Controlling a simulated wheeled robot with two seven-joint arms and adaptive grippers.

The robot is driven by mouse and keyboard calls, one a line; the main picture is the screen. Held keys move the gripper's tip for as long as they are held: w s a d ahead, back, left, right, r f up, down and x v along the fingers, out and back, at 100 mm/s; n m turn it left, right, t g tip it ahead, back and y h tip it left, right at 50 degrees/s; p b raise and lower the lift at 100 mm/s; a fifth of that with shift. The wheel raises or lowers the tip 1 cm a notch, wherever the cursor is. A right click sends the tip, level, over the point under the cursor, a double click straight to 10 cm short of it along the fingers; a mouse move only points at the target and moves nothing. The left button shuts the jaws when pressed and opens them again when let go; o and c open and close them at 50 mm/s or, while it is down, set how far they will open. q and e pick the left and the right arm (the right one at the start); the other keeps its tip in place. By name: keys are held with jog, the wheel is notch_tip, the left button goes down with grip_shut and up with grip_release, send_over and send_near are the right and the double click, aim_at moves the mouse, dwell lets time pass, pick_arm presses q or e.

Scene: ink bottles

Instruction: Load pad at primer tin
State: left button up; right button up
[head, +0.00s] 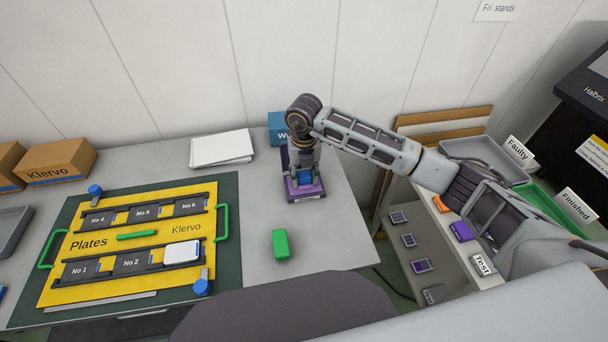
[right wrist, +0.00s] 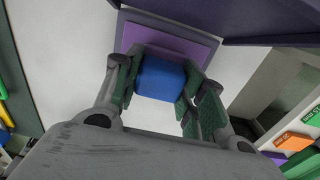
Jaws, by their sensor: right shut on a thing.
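The primer tin appears to be the purple open tin (head: 304,191) at the back right of the table, its lid raised behind it. In the right wrist view its purple inside (right wrist: 207,47) lies beneath the fingers. My right gripper (head: 304,170) points down over the tin and is shut on a blue block (right wrist: 161,78), likely the pad. The blue block also shows between the fingers in the head view (head: 304,178). Whether its underside touches the tin's surface is hidden. My left gripper is not in view.
A green block (head: 281,243) stands on the table in front of the tin. A yellow plates board (head: 130,238) holds dark plates and one white-topped piece (head: 182,252). White papers (head: 221,148) and a blue box (head: 277,130) are behind. Trays (head: 480,155) stand right.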

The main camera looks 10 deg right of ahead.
aim_at(304, 174)
jog(key=shift+r+p, duration=1.75)
jog(key=shift+r, duration=1.75)
jog(key=shift+n, duration=0.4)
